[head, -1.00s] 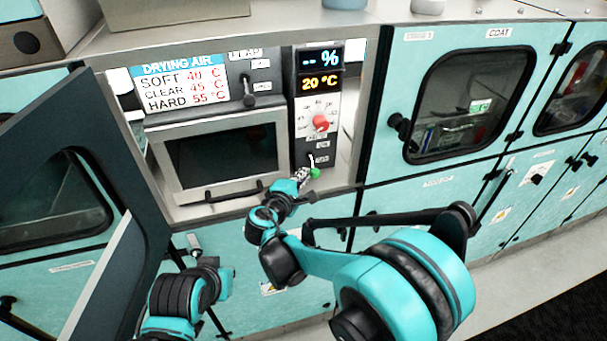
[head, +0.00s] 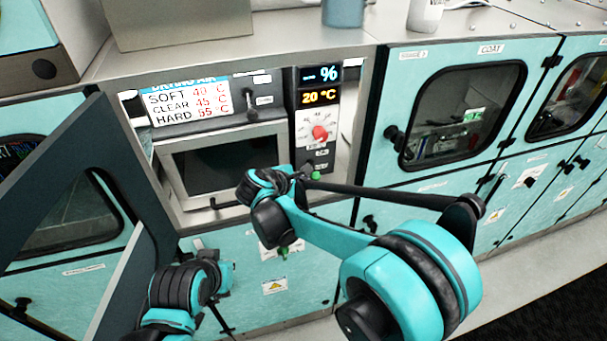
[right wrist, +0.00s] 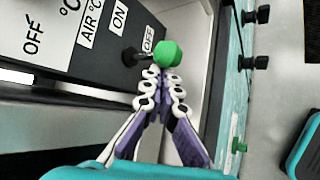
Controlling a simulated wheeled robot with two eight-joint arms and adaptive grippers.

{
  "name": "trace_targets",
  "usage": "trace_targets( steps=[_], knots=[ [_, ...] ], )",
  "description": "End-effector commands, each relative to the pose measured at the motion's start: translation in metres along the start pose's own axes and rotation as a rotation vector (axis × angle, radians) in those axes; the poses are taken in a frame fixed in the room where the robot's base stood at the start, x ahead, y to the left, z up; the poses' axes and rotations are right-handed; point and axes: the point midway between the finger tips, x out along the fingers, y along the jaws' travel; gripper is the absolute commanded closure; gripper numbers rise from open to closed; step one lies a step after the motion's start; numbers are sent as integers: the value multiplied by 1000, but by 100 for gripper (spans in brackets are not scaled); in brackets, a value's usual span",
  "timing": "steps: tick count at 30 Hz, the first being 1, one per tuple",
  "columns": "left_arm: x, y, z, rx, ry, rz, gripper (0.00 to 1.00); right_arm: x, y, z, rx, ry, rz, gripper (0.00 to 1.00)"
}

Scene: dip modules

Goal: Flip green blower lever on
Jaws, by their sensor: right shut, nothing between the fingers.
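The green lever (head: 316,176) is at the bottom of the control panel, below the red knob. In the right wrist view, the lever's round green knob (right wrist: 168,53) sits on a dark stalk. It points toward the panel's lower edge, beside the OFF label (right wrist: 152,40); the ON label (right wrist: 119,18) is farther up. My right gripper (right wrist: 163,76) is shut and empty. Its fingertips are just below the green knob in the wrist view, very close; I cannot tell whether they touch. In the head view, my right wrist largely hides those fingers. My left gripper is not visible.
The red knob (head: 320,132) and the 20 °C display (head: 320,97) are above the lever. A black lever (head: 251,113) is to the left, above the dryer window (head: 225,163). An open dark door (head: 75,200) stands at left. Another green knob (head: 283,252) is below.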

Motion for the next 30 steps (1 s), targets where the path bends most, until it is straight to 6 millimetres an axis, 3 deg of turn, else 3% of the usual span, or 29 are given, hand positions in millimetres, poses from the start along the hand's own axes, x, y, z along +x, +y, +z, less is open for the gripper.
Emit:
trace_targets(
  steps=[3,14,30],
  knots=[
    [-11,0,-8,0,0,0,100,-5,8,6,-65,-3,-88,100],
    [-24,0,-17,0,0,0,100,-10,18,10,-230,-3,-302,100],
    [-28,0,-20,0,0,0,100,-16,24,13,-231,-3,-300,100]
  ],
)
